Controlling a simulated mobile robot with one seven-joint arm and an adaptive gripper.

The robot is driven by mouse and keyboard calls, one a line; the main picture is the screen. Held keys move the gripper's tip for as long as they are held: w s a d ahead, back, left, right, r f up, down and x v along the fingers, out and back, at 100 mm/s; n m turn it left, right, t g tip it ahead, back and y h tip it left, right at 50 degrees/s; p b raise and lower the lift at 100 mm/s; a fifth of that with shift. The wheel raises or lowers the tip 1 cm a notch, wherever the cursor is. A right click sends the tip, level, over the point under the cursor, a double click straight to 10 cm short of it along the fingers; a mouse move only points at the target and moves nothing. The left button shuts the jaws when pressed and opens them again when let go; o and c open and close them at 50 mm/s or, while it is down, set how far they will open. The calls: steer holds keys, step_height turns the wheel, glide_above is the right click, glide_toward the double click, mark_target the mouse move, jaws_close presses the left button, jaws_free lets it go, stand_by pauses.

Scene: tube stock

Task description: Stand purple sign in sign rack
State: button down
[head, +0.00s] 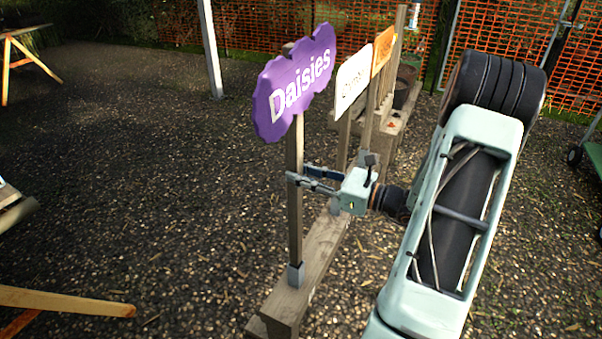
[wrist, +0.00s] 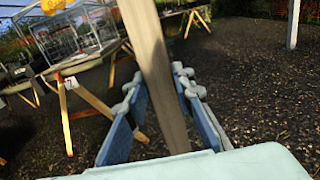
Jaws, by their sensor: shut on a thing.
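The purple sign (head: 292,84) reads "Daisies" and has a wavy-edged board on a wooden post. It stands close to upright at the near end of the wooden sign rack (head: 318,252). The post's foot is at a grey metal socket on the rack's beam; it looks seated there, but its depth cannot be told. My gripper (head: 300,178) is shut on the post about midway up, reaching in from the right. In the wrist view the post (wrist: 160,75) runs between my two blue-padded fingers; the board is out of that view.
A white sign (head: 352,82) and an orange sign (head: 383,50) stand farther back along the rack. Dark pots (head: 406,88) are behind them. Gravel left of the rack is open. A trestle table with a clear case (wrist: 75,45) shows in the wrist view.

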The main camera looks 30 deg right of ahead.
mark_target(300, 206)
steer(key=shift+f+b, duration=0.45)
steer(key=shift+f, duration=0.5)
steer(key=shift+f+b, duration=0.95)
steer(key=shift+f, duration=0.55)
steer(key=shift+f+b, duration=0.9)
steer(key=shift+f, duration=0.55)
steer(key=shift+f+b, duration=0.95)
steer(key=shift+f, duration=0.6)
